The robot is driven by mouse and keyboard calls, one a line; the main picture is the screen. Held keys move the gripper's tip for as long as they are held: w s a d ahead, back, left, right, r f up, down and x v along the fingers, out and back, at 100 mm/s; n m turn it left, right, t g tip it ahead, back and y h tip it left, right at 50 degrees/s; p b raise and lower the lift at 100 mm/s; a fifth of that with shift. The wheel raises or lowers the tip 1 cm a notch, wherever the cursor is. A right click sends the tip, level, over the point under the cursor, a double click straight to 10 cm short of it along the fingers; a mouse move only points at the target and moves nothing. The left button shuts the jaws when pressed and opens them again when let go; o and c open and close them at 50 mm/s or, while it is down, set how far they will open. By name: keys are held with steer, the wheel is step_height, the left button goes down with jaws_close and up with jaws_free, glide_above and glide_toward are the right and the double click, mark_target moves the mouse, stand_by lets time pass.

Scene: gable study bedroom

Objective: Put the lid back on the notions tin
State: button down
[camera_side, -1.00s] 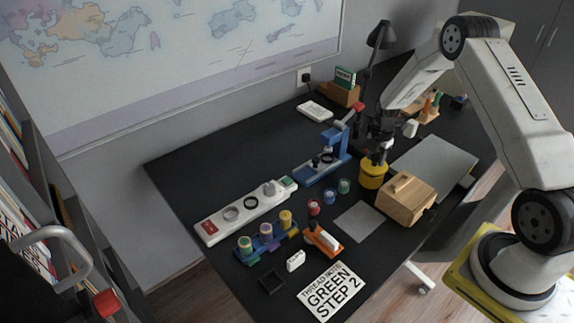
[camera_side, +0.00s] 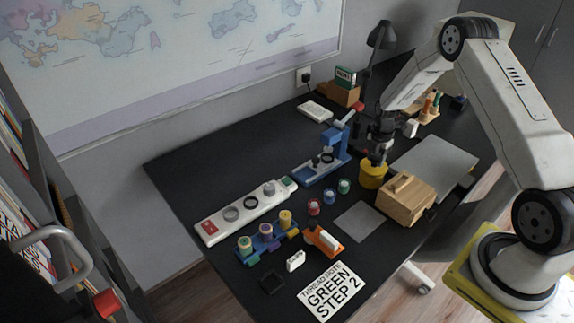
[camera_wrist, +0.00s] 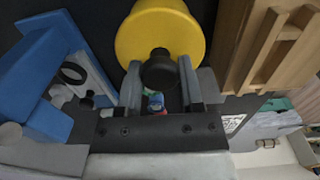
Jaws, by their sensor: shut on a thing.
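The yellow notions tin (camera_side: 372,177) stands on the dark desk beside the wooden box. Its yellow lid (camera_wrist: 160,25) fills the top middle of the wrist view and has a dark knob (camera_wrist: 159,68). My gripper (camera_wrist: 159,85) is shut on that knob, one finger on each side. In the side view my gripper (camera_side: 377,160) points down over the tin. The lid appears to be on top of the tin, but the seam between them is too small to tell if it sits fully down.
A wooden box (camera_side: 406,199) stands close on the right of the tin. A blue press (camera_side: 327,157) stands to its left. Several spools, including a green one (camera_side: 344,186), are in front. A grey mat (camera_side: 359,221) and a grey board (camera_side: 435,165) lie nearby.

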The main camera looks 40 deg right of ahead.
stand_by(0.8)
jaws_free()
steer(key=shift+r, duration=0.2)
steer(key=shift+r, duration=3.3)
jaws_close()
